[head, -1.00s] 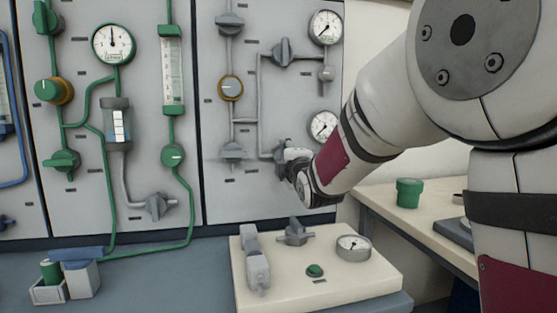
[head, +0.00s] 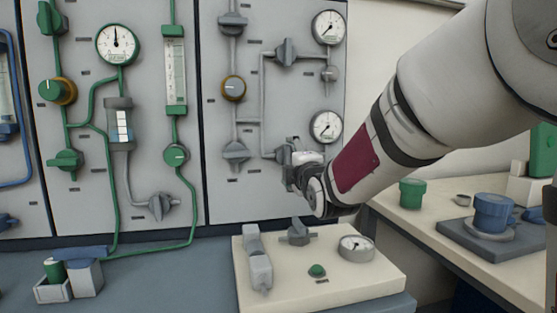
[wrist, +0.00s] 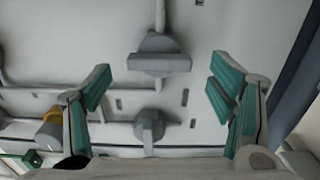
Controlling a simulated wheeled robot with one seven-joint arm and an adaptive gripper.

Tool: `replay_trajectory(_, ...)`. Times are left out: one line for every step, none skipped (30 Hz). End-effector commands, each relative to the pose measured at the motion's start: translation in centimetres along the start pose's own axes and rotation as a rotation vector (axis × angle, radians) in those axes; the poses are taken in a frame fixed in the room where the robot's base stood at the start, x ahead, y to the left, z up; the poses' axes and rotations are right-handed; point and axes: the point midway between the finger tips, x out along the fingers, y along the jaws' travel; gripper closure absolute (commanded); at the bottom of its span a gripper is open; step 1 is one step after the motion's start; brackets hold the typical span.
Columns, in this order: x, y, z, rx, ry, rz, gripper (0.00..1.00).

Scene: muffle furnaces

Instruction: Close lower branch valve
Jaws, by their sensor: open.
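The lower branch valve (head: 282,154) is a grey handle on the right grey panel, left of the lower gauge. My gripper partly covers it in the head view. In the wrist view the valve (wrist: 160,54) shows whole, with its bar lying across the picture, above and between the fingertips. My gripper (head: 294,166) is in front of the panel, just beside the valve. Its green-padded fingers (wrist: 158,88) are spread wide with nothing between them. Whether a finger touches the valve cannot be told.
The upper branch valve (head: 286,52) and gauges (head: 326,126) are near. A cream box (head: 330,282) with handles stands below; a side bench (head: 412,222) is at right.

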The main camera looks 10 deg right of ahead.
Motion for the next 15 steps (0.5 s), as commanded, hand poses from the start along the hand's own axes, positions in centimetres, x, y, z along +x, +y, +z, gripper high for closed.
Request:
replay_trajectory(-1.2,0.1,0.0,0.002,0.0,0.002,0.23)
replay_trajectory(-1.8,0.1,0.0,0.003,0.0,0.002,0.23)
replay_trajectory(-2.6,0.1,0.0,0.003,0.001,0.002,0.23)
replay_trajectory(-3.2,0.1,0.0,0.002,0.001,0.003,0.23)
replay_trajectory(-3.7,0.1,0.0,0.002,0.001,0.002,0.23)
replay_trajectory(-4.4,0.1,0.0,0.002,0.001,0.002,0.23)
replay_trajectory(-4.9,0.1,0.0,0.001,0.0,0.002,0.23)
replay_trajectory(-5.4,0.1,0.0,0.001,0.0,0.002,0.23)
replay_trajectory(-5.9,0.0,0.0,0.002,0.0,0.001,0.23)
replay_trajectory(-6.3,0.1,0.0,0.001,0.0,0.002,0.23)
replay_trajectory(-6.6,0.1,0.0,0.001,0.0,0.002,0.23)
replay_trajectory(-7.0,0.0,0.0,0.0,0.0,0.001,0.23)
replay_trajectory(-7.2,0.0,0.0,0.0,0.0,0.001,0.23)
replay_trajectory(-7.4,0.0,0.0,0.0,0.0,0.001,0.23)
replay_trajectory(-7.6,0.0,0.0,0.0,0.0,0.001,0.23)
